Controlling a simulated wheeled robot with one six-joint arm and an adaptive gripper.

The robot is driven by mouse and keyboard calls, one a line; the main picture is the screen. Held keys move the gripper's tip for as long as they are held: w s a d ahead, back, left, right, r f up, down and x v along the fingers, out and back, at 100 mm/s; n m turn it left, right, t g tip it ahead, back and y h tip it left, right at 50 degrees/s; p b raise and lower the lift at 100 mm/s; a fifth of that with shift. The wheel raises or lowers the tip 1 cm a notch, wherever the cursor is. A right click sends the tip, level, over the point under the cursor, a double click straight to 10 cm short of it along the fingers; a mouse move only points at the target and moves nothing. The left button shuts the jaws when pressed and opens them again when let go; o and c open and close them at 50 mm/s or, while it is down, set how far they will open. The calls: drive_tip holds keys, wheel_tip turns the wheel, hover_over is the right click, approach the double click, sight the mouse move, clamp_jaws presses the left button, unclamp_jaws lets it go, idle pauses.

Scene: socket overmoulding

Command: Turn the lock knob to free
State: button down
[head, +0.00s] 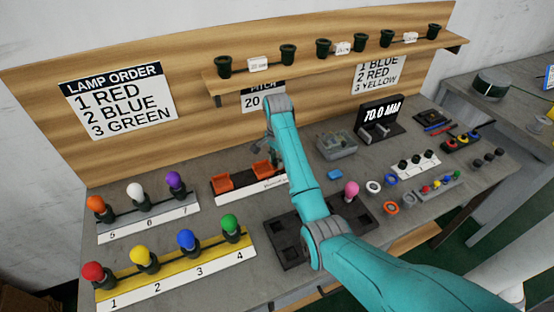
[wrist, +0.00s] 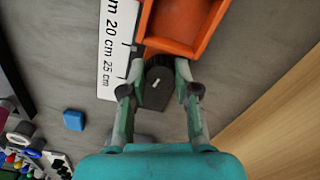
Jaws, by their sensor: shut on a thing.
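The lock knob (wrist: 157,82) is a dark grey piece with a short white pointer line, set at the end of an orange tray (wrist: 203,36) in the wrist view. The pointer line looks slightly slanted in that view. My gripper (wrist: 157,92) has one finger on each side of the knob and is shut on it. In the head view my teal arm covers the knob, and my gripper (head: 268,138) is mostly hidden behind the arm's end.
A white scale (wrist: 116,45) runs beside the orange tray. Another orange tray (head: 222,183) lies to the left. Rows of coloured lamps, such as the red lamp (head: 92,272), stand at left.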

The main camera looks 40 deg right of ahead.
drive_tip(key=c, duration=0.8)
unclamp_jaws()
drive_tip(key=shift+c, duration=0.2)
drive_tip(key=shift+m, duration=0.3)
